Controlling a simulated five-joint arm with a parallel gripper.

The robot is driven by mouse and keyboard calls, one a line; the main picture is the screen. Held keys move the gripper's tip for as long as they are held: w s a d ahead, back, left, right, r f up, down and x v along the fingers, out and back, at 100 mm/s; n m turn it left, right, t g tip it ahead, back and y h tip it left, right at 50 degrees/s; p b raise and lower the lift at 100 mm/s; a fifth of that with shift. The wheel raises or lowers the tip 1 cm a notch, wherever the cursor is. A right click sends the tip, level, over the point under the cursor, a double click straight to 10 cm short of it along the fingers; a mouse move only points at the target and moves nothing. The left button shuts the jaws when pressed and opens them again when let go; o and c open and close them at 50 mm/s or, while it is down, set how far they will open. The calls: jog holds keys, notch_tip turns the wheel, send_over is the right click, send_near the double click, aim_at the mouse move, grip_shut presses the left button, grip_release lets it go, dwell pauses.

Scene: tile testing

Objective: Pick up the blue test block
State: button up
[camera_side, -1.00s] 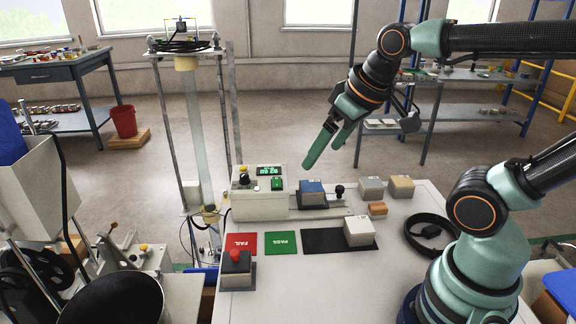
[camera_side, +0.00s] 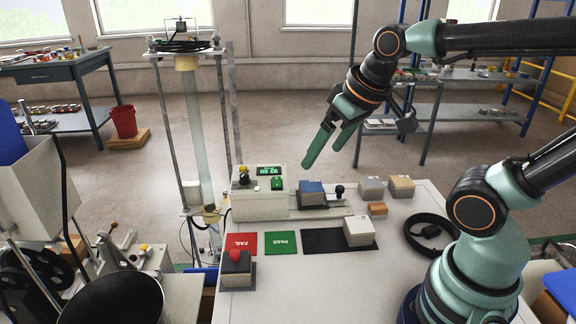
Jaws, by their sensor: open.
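The blue test block (camera_side: 312,187) has a blue top and sits in the grey test fixture (camera_side: 335,211), beside the white box with the green display (camera_side: 262,200). A black knob on the fixture stands just right of the block. My gripper (camera_side: 322,158) is open and empty. Its two green fingers point down and to the left, in the air above and behind the blue block, clear of it. The block's lower part is partly hidden by the fixture.
A white block (camera_side: 359,232) sits on the black mat (camera_side: 322,242). Grey (camera_side: 371,188), tan (camera_side: 401,186) and small orange (camera_side: 377,208) blocks stand to the right. Red FAIL (camera_side: 241,243) and green PASS (camera_side: 282,243) pads and a red button (camera_side: 235,254) lie at left. A black ring (camera_side: 432,234) lies near my base.

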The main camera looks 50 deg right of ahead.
jog(key=w+d+f+m+g, duration=0.2)
jog(key=w+d+m+g, duration=0.15)
jog(key=w+d, duration=0.35)
jog(key=m+g, duration=0.2)
jog(key=m, duration=0.3)
send_over(311, 186)
notch_tip(311, 186, down, 9)
notch_tip(311, 186, down, 11)
jog(key=shift+d+f, duration=0.1)
grip_shut()
